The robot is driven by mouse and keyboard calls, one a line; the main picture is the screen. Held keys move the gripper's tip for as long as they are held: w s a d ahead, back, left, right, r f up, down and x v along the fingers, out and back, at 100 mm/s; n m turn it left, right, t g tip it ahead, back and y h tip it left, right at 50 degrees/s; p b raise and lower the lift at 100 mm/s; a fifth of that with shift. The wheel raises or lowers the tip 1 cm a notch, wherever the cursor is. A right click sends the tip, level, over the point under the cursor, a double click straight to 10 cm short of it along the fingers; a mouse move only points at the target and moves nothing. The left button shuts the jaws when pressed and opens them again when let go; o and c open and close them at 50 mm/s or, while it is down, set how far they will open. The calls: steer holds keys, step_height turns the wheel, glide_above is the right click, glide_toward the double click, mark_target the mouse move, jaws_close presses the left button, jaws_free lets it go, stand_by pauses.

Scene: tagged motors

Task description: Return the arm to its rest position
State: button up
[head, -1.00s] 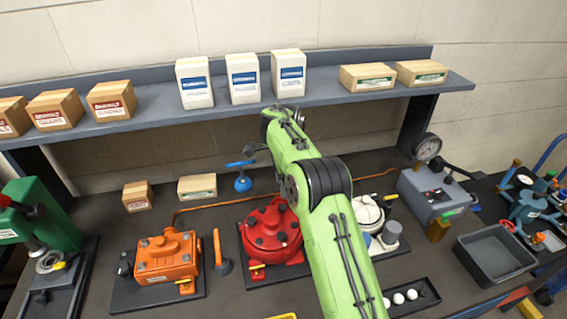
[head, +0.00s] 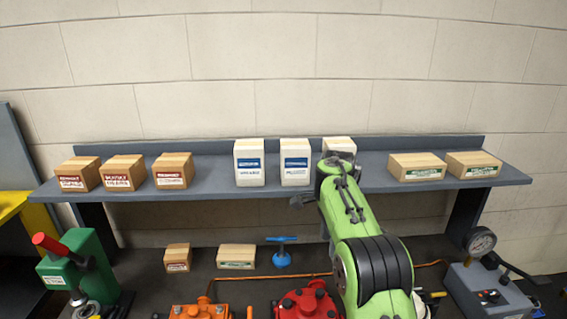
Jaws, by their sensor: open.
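My green arm rises from the lower right of the head view and reaches toward the shelf. My gripper (head: 339,160) is at its far end, in front of the shelf and overlapping the right-hand white box (head: 339,146) in the picture. The fingers are small and seen from behind, with nothing visibly held. The arm hides part of the bench behind it.
The shelf (head: 220,199) carries brown boxes at left, white boxes in the middle and brown boxes (head: 417,167) at right. On the bench are a green press (head: 75,267), an orange motor (head: 199,312), a red motor (head: 308,302), a blue-handled valve (head: 281,256) and a gauge (head: 481,241).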

steer(key=s+d+r+n+t+b, duration=0.1)
steer(key=s+r+n, duration=0.35)
steer(key=s, duration=0.35)
steer(key=s+d+r+n+t+b, duration=0.15)
steer(key=s+r+n, duration=0.3)
steer(key=s, duration=0.45)
steer(key=s+a+f+n+t, duration=0.1)
steer(key=s+f+n, duration=0.1)
steer(key=s, duration=0.4)
steer(key=s+a+f+n, duration=0.1)
steer(key=s+f+n, duration=0.2)
steer(key=s, duration=0.3)
steer(key=s+a+f+n+t+b, duration=0.1)
steer(key=s+f+n, duration=0.1)
steer(key=s, duration=0.4)
steer(key=shift+s+f+n+t, duration=0.15)
steer(key=shift+f+n+t, duration=0.2)
steer(key=shift+f, duration=0.45)
